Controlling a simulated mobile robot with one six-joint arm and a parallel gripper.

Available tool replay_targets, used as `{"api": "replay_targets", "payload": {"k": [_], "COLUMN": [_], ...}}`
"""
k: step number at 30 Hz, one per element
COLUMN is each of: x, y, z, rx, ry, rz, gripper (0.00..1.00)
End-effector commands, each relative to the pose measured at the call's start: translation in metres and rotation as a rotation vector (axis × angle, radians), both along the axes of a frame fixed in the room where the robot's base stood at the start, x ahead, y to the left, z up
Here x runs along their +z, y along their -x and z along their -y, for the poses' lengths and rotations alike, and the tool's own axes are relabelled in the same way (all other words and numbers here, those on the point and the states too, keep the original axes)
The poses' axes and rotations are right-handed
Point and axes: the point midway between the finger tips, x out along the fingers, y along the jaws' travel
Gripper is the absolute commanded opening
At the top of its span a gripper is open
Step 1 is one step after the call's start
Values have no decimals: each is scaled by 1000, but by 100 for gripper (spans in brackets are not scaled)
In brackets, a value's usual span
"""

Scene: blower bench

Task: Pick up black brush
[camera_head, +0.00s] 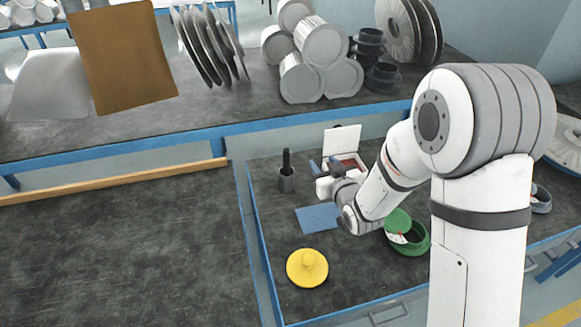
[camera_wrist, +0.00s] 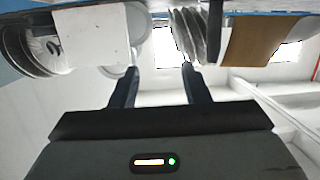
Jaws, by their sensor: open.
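The black brush (camera_head: 286,159) stands upright in a small grey cup (camera_head: 287,182) on the bench, with its lower end hidden inside the cup. My gripper (camera_head: 322,164) is a little to the right of the brush in the head view, apart from it. In the wrist view my gripper (camera_wrist: 160,72) shows two dark fingers spread apart with nothing between them. I cannot make out the brush in the wrist view.
A white open-lidded box (camera_head: 343,139) stands behind my gripper. A blue mat (camera_head: 317,218), a yellow lid (camera_head: 307,268) and a green round container (camera_head: 412,246) lie nearer. A blue rail (camera_head: 257,235) edges the bench's left side.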

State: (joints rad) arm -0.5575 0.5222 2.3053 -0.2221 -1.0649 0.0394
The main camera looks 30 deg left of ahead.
Motion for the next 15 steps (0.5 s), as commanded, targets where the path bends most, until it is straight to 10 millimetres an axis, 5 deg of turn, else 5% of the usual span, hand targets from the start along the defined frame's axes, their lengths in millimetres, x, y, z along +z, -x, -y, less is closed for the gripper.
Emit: {"api": "replay_targets", "payload": {"k": [3,7,15], "x": [-19,-25,-26], "y": [18,31,22], "z": [-33,-50,-72], "rx": [81,128,143], "ry": [-82,-143,-168], "rz": [58,96,114], "gripper": [42,42,42]}}
